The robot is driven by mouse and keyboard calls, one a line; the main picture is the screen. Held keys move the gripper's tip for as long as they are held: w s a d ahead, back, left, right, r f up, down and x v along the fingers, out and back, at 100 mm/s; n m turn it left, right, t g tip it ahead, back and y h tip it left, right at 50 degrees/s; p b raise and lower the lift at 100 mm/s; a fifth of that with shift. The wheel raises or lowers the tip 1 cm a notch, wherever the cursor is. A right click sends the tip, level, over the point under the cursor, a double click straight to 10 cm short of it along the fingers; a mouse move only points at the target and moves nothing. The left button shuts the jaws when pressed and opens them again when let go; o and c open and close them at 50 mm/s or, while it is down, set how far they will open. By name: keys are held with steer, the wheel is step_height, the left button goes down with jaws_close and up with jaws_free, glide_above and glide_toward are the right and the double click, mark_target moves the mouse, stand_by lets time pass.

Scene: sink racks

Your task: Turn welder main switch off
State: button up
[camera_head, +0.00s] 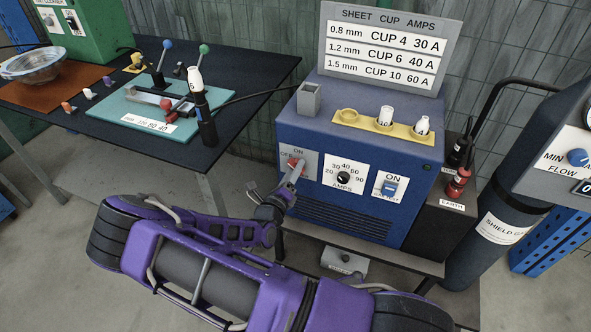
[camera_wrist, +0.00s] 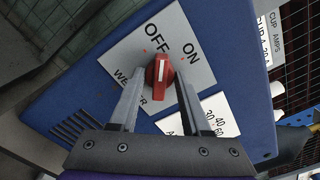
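A narrow gap seems to show at the right finger; contact at the left finger is unclear. In the head view my gripper (camera_head: 291,176) reaches the switch from below.
The blue welder (camera_head: 345,213) also carries an amps dial (camera_head: 343,178) and a blue gas test switch (camera_head: 389,187). Cups in a yellow holder (camera_head: 384,127) stand on top. A gas cylinder (camera_head: 497,215) stands right; a dark table (camera_head: 245,75) with a torch stands left.

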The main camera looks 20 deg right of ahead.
jaws_close()
steer(key=n+p, duration=0.2)
steer(key=n, duration=0.5)
steer(key=o, duration=0.8)
jaws_free()
steer(key=shift+o, duration=0.2)
steer(key=shift+s+a, duration=0.1)
steer(key=p+v, duration=0.1)
steer(key=v, duration=0.3)
steer(key=shift+s+a, duration=0.2)
steer(key=shift+s, duration=0.15)
